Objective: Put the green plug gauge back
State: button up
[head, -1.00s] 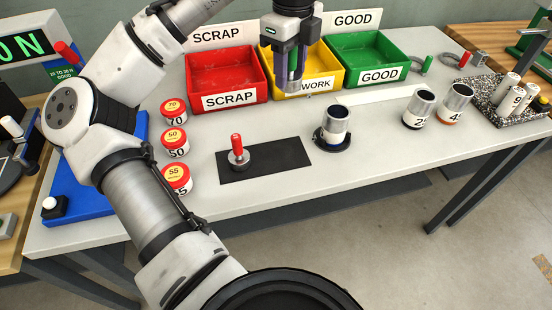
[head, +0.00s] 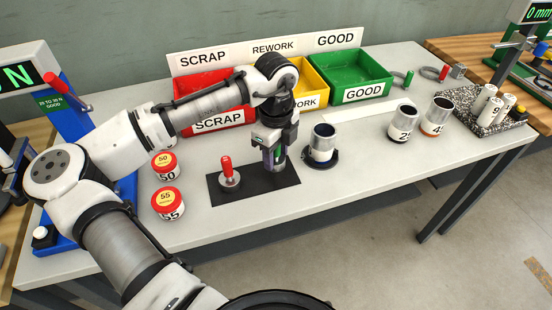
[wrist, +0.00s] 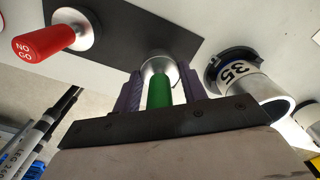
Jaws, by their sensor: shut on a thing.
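The green plug gauge (wrist: 158,92) has a green handle and a silver body; my gripper's purple fingers (wrist: 159,94) are shut on its handle in the wrist view. In the head view my gripper (head: 273,160) points down at the right part of the black mat (head: 255,203). The gauge's lower end is mostly hidden there, and I cannot tell whether it touches the mat. The red no-go plug gauge (head: 227,172) stands upright on the mat's left part. It also shows in the wrist view (wrist: 45,38), left of my fingers.
A tin cylinder marked 35 (wrist: 242,76) stands in a black ring holder close right of my gripper. Red-lidded pots (head: 167,205) stand left of the mat. Red, yellow and green (head: 362,72) bins line the back. Two more cylinders (head: 403,124) stand further right. The table front is clear.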

aim_at(276, 162)
jog(key=shift+f, duration=1.4)
jog(key=shift+f, duration=0.15)
jog(key=o, duration=1.2)
notch_tip(276, 162, up, 12)
jog(key=shift+r+b, duration=0.2)
jog(key=shift+b, duration=0.6)
